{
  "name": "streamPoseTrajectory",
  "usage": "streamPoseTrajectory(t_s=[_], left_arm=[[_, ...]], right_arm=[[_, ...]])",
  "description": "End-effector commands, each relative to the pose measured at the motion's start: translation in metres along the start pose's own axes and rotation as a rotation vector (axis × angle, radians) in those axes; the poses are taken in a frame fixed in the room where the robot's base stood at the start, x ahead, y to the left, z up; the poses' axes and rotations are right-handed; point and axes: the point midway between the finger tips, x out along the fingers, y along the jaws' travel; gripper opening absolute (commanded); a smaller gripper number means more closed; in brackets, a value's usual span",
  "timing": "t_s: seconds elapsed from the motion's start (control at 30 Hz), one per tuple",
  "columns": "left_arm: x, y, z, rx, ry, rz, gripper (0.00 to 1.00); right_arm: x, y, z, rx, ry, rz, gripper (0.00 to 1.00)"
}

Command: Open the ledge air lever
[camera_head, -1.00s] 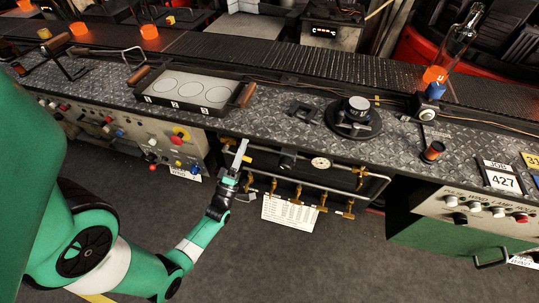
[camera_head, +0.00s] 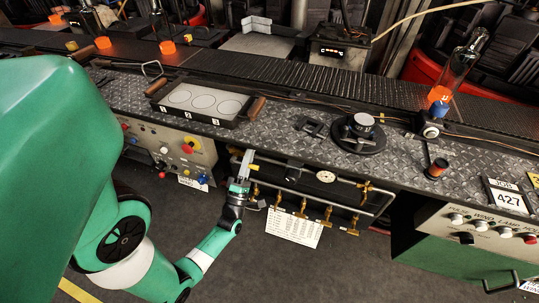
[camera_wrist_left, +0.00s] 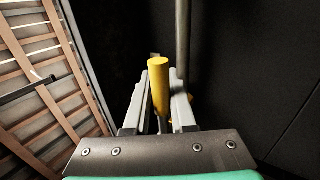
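The yellow lever handle (camera_wrist_left: 158,85) stands up between the two fingers of my left gripper (camera_wrist_left: 161,95) in the left wrist view. The fingers are apart, one on each side of it; I cannot tell whether either touches it. In the head view my left gripper (camera_head: 243,166) reaches up to the left end of the pipework under the ledge, and the handle is largely hidden there. My right gripper is not in view.
Silver pipework (camera_head: 300,194) with several brass valves and a gauge (camera_head: 325,176) runs under the metal ledge. A white printed sheet (camera_head: 293,228) hangs below it. A control panel (camera_head: 172,150) is on the left. The ledge above carries a numbered tray (camera_head: 157,106) and a round turntable (camera_head: 371,141).

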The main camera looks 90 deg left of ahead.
Motion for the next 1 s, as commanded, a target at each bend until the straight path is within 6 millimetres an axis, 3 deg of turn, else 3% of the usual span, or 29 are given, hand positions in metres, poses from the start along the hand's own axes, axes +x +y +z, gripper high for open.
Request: streamPoseTrajectory(t_s=[0.37, 0.8, 1.0], left_arm=[[-0.006, -0.001, 0.001, 0.001, -0.001, -0.004, 0.31], [-0.099, -0.002, 0.001, -0.002, -0.004, -0.004, 0.31], [-0.116, 0.000, 0.000, 0.000, -0.001, 0.000, 0.31]], right_arm=[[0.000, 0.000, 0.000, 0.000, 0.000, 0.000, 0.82], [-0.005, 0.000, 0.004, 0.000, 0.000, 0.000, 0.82], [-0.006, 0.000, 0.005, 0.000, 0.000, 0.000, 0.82]])
